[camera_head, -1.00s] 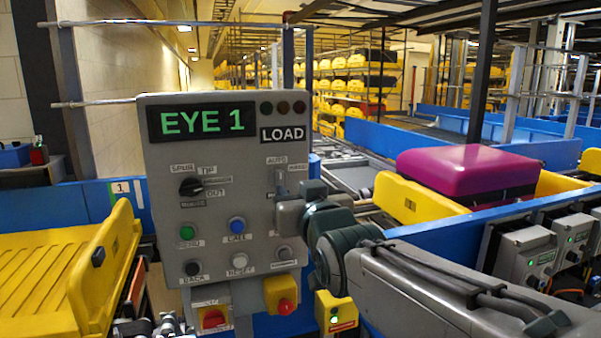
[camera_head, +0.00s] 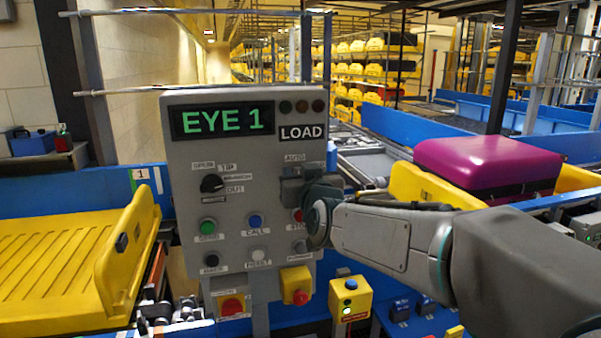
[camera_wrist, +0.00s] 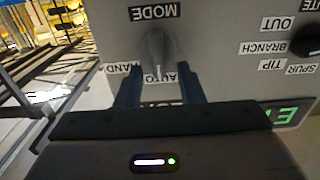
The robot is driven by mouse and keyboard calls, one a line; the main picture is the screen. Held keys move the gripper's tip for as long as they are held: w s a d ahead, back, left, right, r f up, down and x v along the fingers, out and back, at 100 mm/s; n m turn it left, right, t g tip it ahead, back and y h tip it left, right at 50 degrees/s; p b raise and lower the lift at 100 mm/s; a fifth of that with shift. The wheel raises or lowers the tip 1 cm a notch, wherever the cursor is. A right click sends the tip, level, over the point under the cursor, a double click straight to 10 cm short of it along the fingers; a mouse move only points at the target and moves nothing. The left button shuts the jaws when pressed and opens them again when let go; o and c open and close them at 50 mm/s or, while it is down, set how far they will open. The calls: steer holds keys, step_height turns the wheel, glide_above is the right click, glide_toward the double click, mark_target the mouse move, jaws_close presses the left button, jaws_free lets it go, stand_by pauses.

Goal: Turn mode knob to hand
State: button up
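The mode knob (camera_wrist: 156,48) is a grey turn knob on the control panel (camera_head: 180,140), seen upside down in the wrist view. Its white pointer line faces the AUTO label (camera_wrist: 168,77); the HAND label (camera_wrist: 122,68) is to the left of that. My gripper (camera_wrist: 160,82) is open, with one finger on each side of the knob's pointer end. A gap shows between the fingers and the knob; I cannot tell whether either touches. In the head view my gripper (camera_head: 292,186) is in front of the panel just below AUTO and hides the knob.
A black selector knob (camera_head: 212,183) and several push buttons, including a blue one (camera_head: 254,222), are close by on the panel. Two red-and-yellow switches are below. A yellow tray (camera_head: 70,265) stands at left, and a magenta case (camera_head: 487,170) lies on the conveyor at right.

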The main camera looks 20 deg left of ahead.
jaws_close()
steer(key=shift+f+b, duration=0.1)
steer(key=shift+b, duration=0.3)
steer(key=shift+w+d+f+m+b, duration=0.15)
steer(key=shift+d+m+b, duration=0.05)
steer(key=shift+m+b, duration=1.75)
steer(key=shift+w+d+f+m+b, duration=0.1)
steer(key=shift+d+m+b, duration=0.15)
steer(key=shift+m+b, duration=1.7)
steer(key=shift+w+d+f+m+b, duration=0.15)
steer(key=shift+d+m+b, duration=0.05)
steer(key=shift+m+b, duration=1.7)
steer(key=shift+m, duration=0.3)
